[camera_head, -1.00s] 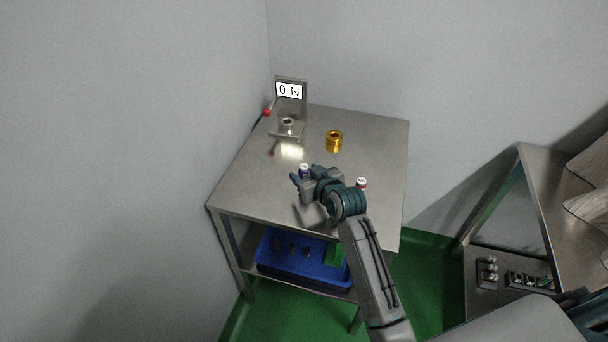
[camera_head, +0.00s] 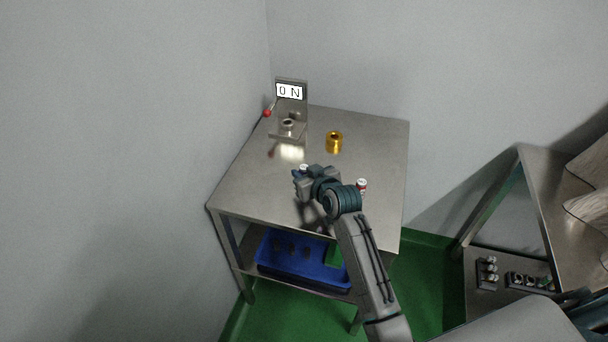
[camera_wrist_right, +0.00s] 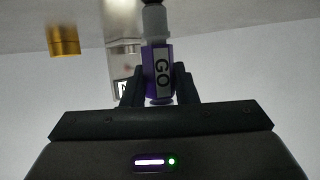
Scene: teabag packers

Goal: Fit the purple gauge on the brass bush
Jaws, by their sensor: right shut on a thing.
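The purple gauge (camera_wrist_right: 162,72) has a "GO" label and a pale grey upper part in the right wrist view. My right gripper (camera_wrist_right: 160,88) is shut on it, one finger on each side. In the head view the right gripper (camera_head: 299,174) is over the front left of the steel table, and only the gauge's pale top (camera_head: 304,167) shows clearly. The brass bush (camera_head: 334,142) stands apart, farther back on the table; it also shows at the upper left of the wrist view (camera_wrist_right: 64,41). My left gripper is not in view.
A metal stand (camera_head: 291,105) with a display and a grey socket is at the back left of the table (camera_head: 380,140), with a red-tipped lever (camera_head: 267,113) beside it. A red-and-white piece (camera_head: 361,185) stands right of my wrist. A blue bin (camera_head: 290,272) is on the shelf below.

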